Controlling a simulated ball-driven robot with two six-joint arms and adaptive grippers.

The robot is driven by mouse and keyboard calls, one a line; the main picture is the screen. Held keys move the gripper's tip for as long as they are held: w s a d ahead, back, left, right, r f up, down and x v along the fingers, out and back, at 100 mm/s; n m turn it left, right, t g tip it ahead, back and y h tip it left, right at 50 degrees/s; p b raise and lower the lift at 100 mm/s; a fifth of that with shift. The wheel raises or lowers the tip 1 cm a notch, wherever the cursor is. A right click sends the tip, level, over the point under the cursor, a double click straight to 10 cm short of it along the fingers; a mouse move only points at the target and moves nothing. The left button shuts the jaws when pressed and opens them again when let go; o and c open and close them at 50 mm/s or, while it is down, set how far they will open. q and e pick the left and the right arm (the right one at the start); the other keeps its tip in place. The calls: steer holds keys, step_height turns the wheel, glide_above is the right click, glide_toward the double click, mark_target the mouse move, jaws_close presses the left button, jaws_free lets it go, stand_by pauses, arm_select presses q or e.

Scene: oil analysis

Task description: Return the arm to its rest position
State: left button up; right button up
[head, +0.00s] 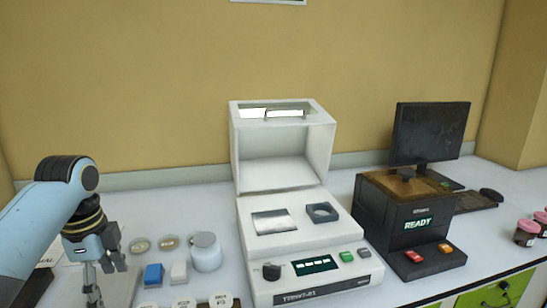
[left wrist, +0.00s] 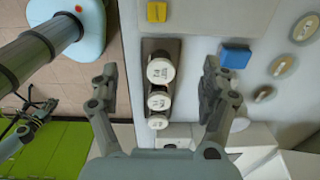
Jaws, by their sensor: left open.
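My left gripper (head: 92,283) is at the lower left in the head view, fingers pointing down over the bench's left part. In the left wrist view the left gripper (left wrist: 160,82) has its two fingers wide apart with nothing between the tips. White-lidded jars (left wrist: 161,71) stand in a dark rack (left wrist: 163,45) below, seen between the fingers. Their white lids (head: 220,300) also show at the bottom edge of the head view. A grey jointed part, possibly my right gripper (left wrist: 32,120), is at the left of the wrist view, too small to judge.
A blue block (head: 153,275), a white block (head: 179,272), a white jar (head: 206,252) and small dishes (head: 140,246) lie right of the gripper. Further right stand a white analyser (head: 285,170), its lid up, and a dark device (head: 400,225) reading READY. The wall is behind.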

arm_select(q)
steer(key=s+d+f+n+t, duration=0.25)
steer(key=s+n, duration=0.45)
steer(key=s, duration=0.6)
steer(key=s+r+n+t, duration=0.1)
steer(key=s+r+n, duration=0.3)
steer(key=s+n, duration=0.55)
steer(key=s+a+f+m+g+b, duration=0.1)
steer(key=s+f+b, duration=0.15)
steer(key=f, duration=0.95)
steer(key=s+f+b, duration=0.1)
steer(key=f+b, duration=0.3)
steer(key=f, duration=0.8)
steer(key=s+a+f+m+g+b, duration=0.1)
steer(key=s+f+b, duration=0.15)
steer(key=f, duration=0.85)
steer(key=s+f+b, duration=0.3)
steer(key=s+f, duration=0.6)
steer(key=f, duration=0.2)
steer(key=s+f+b, duration=0.4)
steer(key=s+f, duration=0.4)
steer(key=f, duration=0.4)
steer(key=shift+s+a+f+g+y, duration=0.25)
steer(key=shift+s+a+g+y, duration=0.1)
steer(key=shift+s+y, duration=0.05)
